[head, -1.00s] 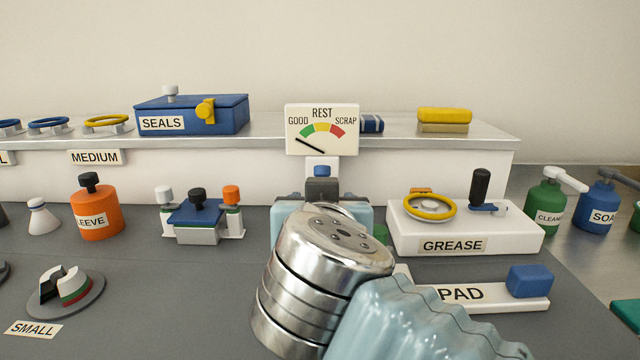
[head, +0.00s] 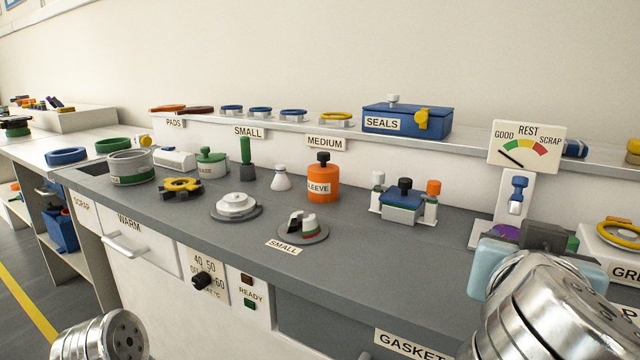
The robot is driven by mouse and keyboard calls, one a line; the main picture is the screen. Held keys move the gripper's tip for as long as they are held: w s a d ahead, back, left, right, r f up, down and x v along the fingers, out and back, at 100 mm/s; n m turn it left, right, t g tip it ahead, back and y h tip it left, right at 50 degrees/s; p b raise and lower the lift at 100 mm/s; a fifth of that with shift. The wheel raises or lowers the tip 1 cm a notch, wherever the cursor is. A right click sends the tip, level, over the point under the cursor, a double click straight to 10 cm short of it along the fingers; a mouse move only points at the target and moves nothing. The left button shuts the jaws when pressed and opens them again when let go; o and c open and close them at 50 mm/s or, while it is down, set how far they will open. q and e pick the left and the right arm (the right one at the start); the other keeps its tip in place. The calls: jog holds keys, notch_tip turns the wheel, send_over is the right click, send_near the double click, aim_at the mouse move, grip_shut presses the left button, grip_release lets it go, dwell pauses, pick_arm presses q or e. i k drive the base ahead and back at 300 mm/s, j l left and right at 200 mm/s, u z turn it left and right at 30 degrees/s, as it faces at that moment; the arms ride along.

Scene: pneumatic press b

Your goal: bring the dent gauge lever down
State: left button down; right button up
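The dent gauge is a white stand at the right, topped by a dial (head: 527,146) marked GOOD, REST and SCRAP. Its needle lies toward GOOD. A blue lever (head: 518,188) shows on the front of the stand's post, apparently upright. My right gripper (head: 525,240) is at the stand's foot, below the lever; its pale blue body and dark block show. Its fingertips are hidden, so I cannot tell whether it is open or touching anything. A purple piece (head: 506,232) shows beside it at the foot. My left gripper is out of view; only a metal arm link shows at bottom left.
Left of the gauge stand a blue fixture (head: 403,202) with an orange-capped post and an orange SLEEVE bottle (head: 323,183). The GREASE block (head: 615,250) is to the right. A raised shelf with the blue SEALS box (head: 406,120) runs behind.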

aim_at(519, 182)
jog(key=k+j, duration=0.85)
jog(key=k, duration=0.05)
